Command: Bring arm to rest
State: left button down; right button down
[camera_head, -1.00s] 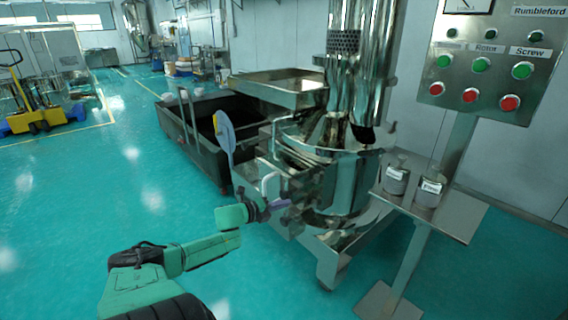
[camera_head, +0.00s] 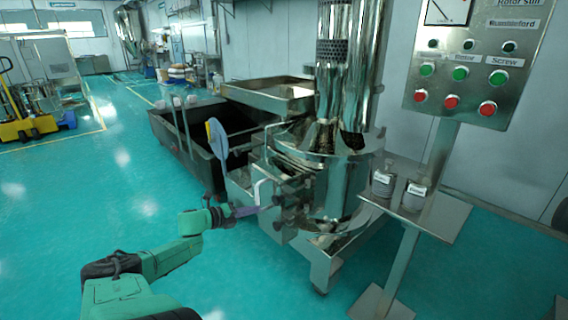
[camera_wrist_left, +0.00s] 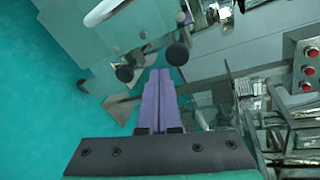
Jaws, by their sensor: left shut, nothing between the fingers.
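My left arm (camera_head: 160,260) comes in from the lower left in the head view. Its gripper (camera_head: 252,210) is beside the lower left side of the steel sieve machine (camera_head: 345,185). The purple fingers lie together, with nothing between them; in the left wrist view they show as a closed pair (camera_wrist_left: 158,85). From the head view I cannot tell whether the fingertips touch the machine's side. My right gripper is not in view.
A control panel (camera_head: 470,75) with green and red buttons stands at the right, above a shelf with two labelled containers (camera_head: 415,197). A dark open bin (camera_head: 180,135) stands behind the machine. A yellow pallet jack (camera_head: 15,130) is at far left. The floor on the left is clear.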

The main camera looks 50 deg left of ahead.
pick_arm(q)
jog(key=s+d+f+n+g+y, duration=0.1)
jog(key=s+f+n+g+y, duration=0.15)
jog(key=s+f+n, duration=0.65)
jog(key=s+d+f+n+g+y, duration=0.1)
jog(key=s+d+f+n+g, duration=0.3)
jog(key=f, duration=1.1)
jog(key=s+d+f+n+g, duration=0.3)
jog(key=s+d+f, duration=0.75)
jog(key=f, duration=0.45)
jog(key=s+d+f+n+g+h+p, duration=0.1)
jog(key=s+d+f+n+g+h, duration=0.2)
jog(key=d, duration=0.8)
jog(key=s+d+f+n+g+h, duration=0.1)
jog(key=s+d+f, duration=0.3)
jog(key=d, duration=0.6)
notch_tip(320, 180, up, 14)
jog(key=p, duration=1.3)
jog(key=shift+s+a+r+y, duration=0.25)
jog(key=shift+s+a+y, duration=0.05)
jog(key=shift+s+y, duration=0.1)
